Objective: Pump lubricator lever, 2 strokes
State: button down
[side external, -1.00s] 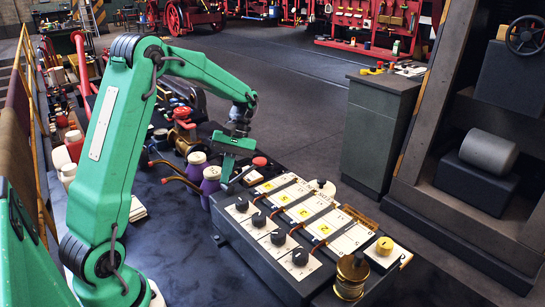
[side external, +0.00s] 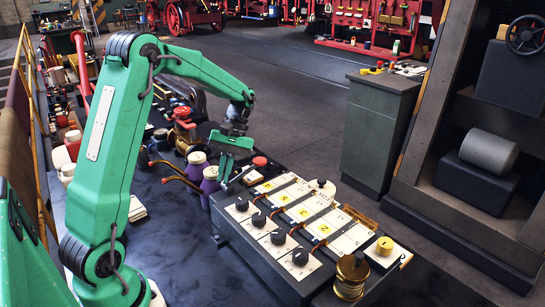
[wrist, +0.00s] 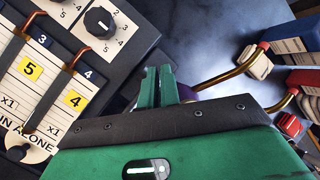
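A dark control box (side external: 262,262) with cream plates stands on the bench in the side view. Dark sliding rods with copper-coloured bent ends (wrist: 82,52) lie across its plates in the wrist view, beside yellow tags marked 5 and 4. I cannot tell which part is the lubricator lever. A brass cylinder (side external: 351,280) stands at the box's near end. My gripper (side external: 225,176) hangs at the far left end of the box, by a dark bar (side external: 240,174). In the wrist view its green fingers (wrist: 160,78) are close together; whether they grip anything is hidden.
Purple containers with pale lids (side external: 209,186) stand close to the left of my gripper, with curved copper pipes (side external: 178,181) near them. A red knob (side external: 260,161) is just right of it. Black dials (side external: 278,237) line the box.

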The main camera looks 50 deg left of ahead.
jog(key=shift+s+r, duration=0.2)
jog(key=shift+r, duration=0.45)
jog(key=shift+s+r, duration=0.2)
jog(key=shift+r, duration=0.5)
jog(key=shift+s+r, duration=0.2)
jog(key=shift+r, duration=0.45)
jog(key=shift+d+r, duration=0.1)
jog(key=s+d+r+m+t+y, duration=0.1)
jog(key=s+d+r+m+t, duration=0.2)
jog(key=s+d+m+t, duration=0.2)
jog(key=s+d+r+m+t+y, duration=0.1)
jog(key=s+d+r+m+t, duration=0.3)
jog(key=d, duration=0.5)
jog(key=shift+s+m+t, duration=1)
jog(key=shift+m+t, duration=0.1)
jog(key=shift+w, duration=0.1)
